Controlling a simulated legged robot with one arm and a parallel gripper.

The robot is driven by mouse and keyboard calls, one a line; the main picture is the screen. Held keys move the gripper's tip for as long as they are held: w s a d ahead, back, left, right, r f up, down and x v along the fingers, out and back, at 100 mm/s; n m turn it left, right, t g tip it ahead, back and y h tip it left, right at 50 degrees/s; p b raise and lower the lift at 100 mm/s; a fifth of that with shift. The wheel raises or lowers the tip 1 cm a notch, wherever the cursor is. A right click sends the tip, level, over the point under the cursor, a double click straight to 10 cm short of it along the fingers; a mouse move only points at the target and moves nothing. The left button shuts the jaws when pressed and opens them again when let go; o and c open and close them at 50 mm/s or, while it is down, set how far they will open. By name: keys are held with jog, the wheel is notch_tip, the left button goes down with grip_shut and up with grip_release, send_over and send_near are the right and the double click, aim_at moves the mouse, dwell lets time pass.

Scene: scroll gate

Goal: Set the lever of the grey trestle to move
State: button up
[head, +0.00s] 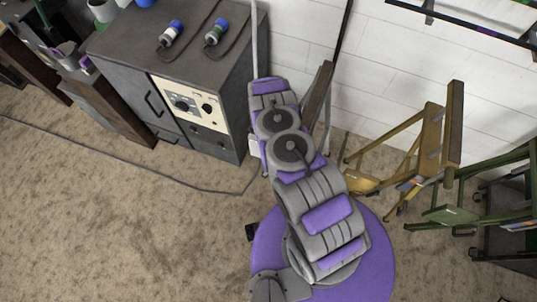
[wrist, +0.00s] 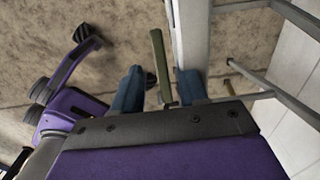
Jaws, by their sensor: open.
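In the wrist view, my gripper (wrist: 160,90) is open, with one blue finger on each side of a narrow olive bar (wrist: 159,60), which looks like the lever. Clear space shows between the left finger and the bar. A pale grey post (wrist: 191,35) of the grey trestle runs down beside the bar, close to the right finger; I cannot tell whether they touch. In the head view, the trestle shows behind my arm as a brown top beam (head: 319,95) and thin grey legs. My gripper and the lever are hidden there.
A dark grey cabinet (head: 215,60) with two plugs on top stands left of my arm. A yellow trestle (head: 428,140) and a green trestle (head: 450,215) stand to the right. A white wall (head: 400,70) is behind. Carpet at front left is open, crossed by a thin cable.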

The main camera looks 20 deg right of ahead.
jog(key=shift+f+b, duration=0.3)
jog(key=shift+f, duration=1.3)
jog(key=shift+c, duration=0.4)
grip_shut()
